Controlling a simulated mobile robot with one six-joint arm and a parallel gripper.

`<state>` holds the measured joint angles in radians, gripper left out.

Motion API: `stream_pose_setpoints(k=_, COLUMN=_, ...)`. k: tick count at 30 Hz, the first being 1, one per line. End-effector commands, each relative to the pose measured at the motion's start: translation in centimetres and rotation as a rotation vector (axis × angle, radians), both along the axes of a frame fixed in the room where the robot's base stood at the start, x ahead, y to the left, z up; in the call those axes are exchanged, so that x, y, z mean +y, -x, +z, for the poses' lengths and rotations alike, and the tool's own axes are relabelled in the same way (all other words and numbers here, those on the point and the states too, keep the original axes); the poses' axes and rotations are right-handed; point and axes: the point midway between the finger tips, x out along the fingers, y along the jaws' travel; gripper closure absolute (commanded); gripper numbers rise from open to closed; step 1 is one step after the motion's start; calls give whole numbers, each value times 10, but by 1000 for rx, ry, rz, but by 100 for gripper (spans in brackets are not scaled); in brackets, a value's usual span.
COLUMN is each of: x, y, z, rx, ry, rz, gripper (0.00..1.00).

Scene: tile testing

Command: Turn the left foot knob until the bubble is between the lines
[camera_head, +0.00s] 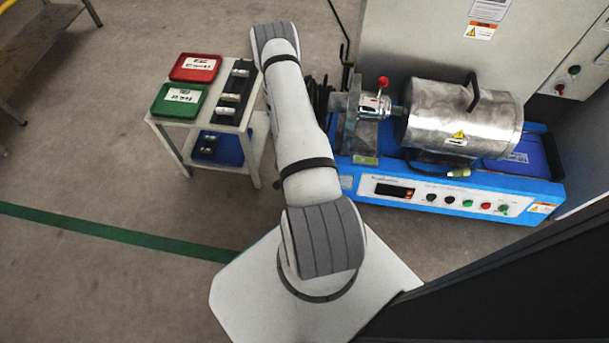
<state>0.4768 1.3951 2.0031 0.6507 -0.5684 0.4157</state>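A blue test machine (345,180) stands right of centre with a steel drum (460,115) on top. A small yellow-green plate (365,160) lies on the left part of its blue base; it is too small to tell whether it is the bubble level. No bubble or lines can be made out. I cannot make out a left foot knob; the base's lower left corner is partly behind my arm. My arm rises from its mount at the bottom centre to a bend at the top. My gripper is not visible.
A small white table (155,120) left of my arm holds a red tray (196,68), a green tray (179,99) and a dark rack (233,95) with metal pieces. A grey cabinet stands behind the machine. Dark cables hang near its left end.

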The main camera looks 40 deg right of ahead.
Motion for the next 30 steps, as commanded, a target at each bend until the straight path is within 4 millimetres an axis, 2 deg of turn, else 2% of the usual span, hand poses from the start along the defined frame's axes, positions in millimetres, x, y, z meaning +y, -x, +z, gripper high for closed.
stream_pose_setpoints(k=14, x=-1, y=4, z=-1, rx=4, ry=0, rz=7, gripper=85)
stream_pose_setpoints(k=15, x=-1, y=4, z=-1, rx=4, ry=0, rz=7, gripper=59)
stream_pose_setpoints(k=22, x=-1, y=3, z=-1, rx=4, ry=-1, rz=8, gripper=41)
stream_pose_setpoints(k=30, x=0, y=5, z=0, rx=7, ry=-1, rz=6, gripper=41)
